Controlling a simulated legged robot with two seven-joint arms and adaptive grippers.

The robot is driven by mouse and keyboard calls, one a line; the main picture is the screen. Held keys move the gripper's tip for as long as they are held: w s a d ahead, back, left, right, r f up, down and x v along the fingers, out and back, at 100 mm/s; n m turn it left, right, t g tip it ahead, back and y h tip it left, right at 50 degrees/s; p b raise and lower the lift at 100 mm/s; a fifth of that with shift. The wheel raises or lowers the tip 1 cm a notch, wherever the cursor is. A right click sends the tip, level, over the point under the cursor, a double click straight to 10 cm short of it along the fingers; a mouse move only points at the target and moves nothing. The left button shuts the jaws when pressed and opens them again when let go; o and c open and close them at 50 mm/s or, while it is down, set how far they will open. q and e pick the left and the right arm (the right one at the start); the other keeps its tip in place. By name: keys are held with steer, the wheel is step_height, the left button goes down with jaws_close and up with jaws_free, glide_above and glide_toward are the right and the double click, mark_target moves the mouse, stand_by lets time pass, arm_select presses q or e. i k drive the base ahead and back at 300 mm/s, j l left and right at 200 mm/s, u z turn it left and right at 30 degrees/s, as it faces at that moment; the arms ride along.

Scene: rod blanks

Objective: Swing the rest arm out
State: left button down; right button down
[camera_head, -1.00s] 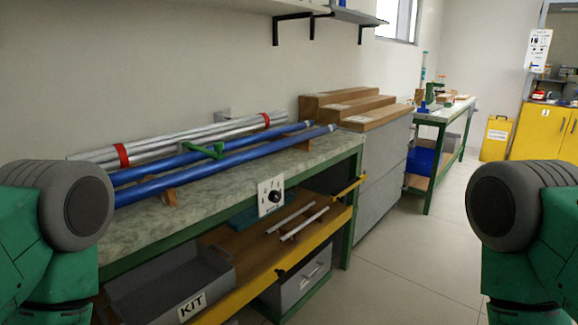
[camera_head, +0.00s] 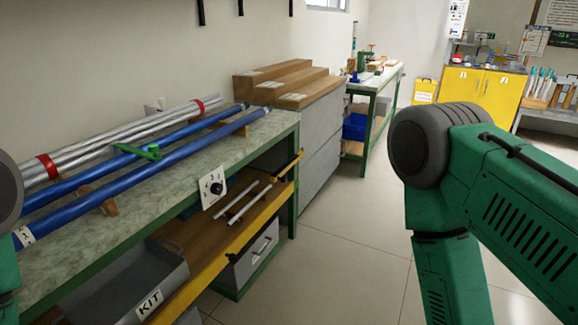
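A short yellow bar (camera_head: 289,166) with dark ends sits at the far right end of the bench's lower shelf, beside the green bench leg; it looks like the rest arm, but I cannot be sure. It lies close along the shelf's yellow front edge (camera_head: 215,262). Neither gripper shows. Only upper links of my arms are in view, at the left edge and on the right, both well apart from the bar.
Blue rods (camera_head: 150,166) and silver rods (camera_head: 125,140) lie on the bench, with a green clip (camera_head: 150,152) across them. A grey KIT bin (camera_head: 125,285) and two thin rods are on the shelf. Wooden steps (camera_head: 280,82) top a grey cabinet. Floor (camera_head: 340,235) is clear.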

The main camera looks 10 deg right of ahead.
mark_target(279, 175)
steer(key=u, duration=0.25)
steer(key=i+l+u, duration=0.2)
steer(key=u, duration=0.15)
steer(key=i+l+u, duration=0.15)
steer(key=l+u, duration=0.2)
steer(key=i+l+u, duration=0.15)
steer(key=l+u, duration=0.2)
steer(key=i+l, duration=0.1)
steer(key=l, duration=0.35)
steer(key=i+l+u, duration=0.1)
steer(key=l, duration=0.4)
steer(key=i+l, duration=0.15)
steer(key=l, duration=0.3)
steer(key=i+l+u, duration=0.1)
steer(key=l, duration=0.35)
